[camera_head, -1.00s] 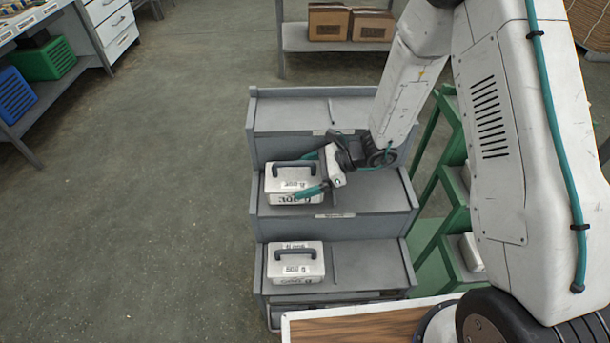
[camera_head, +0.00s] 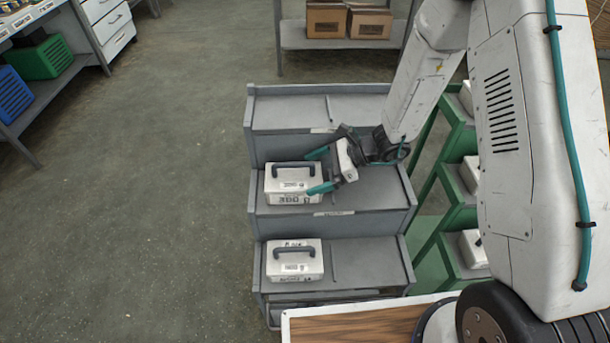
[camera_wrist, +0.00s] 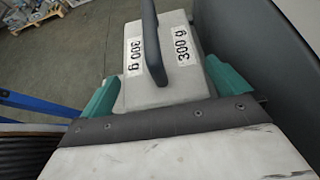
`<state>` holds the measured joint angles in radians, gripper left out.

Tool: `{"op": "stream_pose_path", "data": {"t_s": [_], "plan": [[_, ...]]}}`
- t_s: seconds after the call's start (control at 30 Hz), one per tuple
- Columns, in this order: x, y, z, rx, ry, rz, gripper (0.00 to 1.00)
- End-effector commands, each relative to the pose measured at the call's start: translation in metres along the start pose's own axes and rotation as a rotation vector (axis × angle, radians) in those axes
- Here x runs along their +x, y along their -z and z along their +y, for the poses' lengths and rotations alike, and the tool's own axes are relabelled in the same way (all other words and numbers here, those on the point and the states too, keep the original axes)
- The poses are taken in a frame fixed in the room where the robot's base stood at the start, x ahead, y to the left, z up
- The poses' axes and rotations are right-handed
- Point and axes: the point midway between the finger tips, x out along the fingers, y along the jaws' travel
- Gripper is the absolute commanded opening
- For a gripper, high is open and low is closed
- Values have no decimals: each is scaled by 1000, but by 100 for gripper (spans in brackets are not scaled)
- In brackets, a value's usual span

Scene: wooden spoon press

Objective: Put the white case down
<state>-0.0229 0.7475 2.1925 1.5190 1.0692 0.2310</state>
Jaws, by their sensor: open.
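The white case (camera_head: 292,190) with a dark grey handle sits upright on the middle step of the grey stepped rack (camera_head: 365,195), at its left part. In the wrist view the case (camera_wrist: 160,92) shows "300 g" labels. My gripper (camera_head: 316,172) is at its right end, with teal fingers open. In the wrist view the fingers of my gripper (camera_wrist: 166,88) stand on both sides of the case's near end, apparently with gaps. A second white case (camera_head: 295,268) with a handle stands on the lowest step.
The rack's top step (camera_head: 290,112) is bare. A green stepped rack (camera_head: 430,185) with several white cases stands on the right, behind my arm. A wooden top (camera_head: 355,325) lies in front. Open floor (camera_head: 150,200) spreads to the left.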

Motion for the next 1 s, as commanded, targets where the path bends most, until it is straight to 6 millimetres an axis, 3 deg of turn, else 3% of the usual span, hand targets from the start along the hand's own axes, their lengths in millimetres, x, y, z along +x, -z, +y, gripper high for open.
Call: {"op": "stream_pose_path", "data": {"t_s": [0.1,0.3,0.5,0.73,0.87,1.0], "plan": [[-29,0,-1,-1,5,-1,100],[-66,0,-1,-1,4,0,100],[-83,0,0,-1,2,0,100],[-86,-3,1,-12,-4,2,100],[-96,-23,8,-90,-32,18,100],[-121,-70,32,-297,-114,71,100]]}}
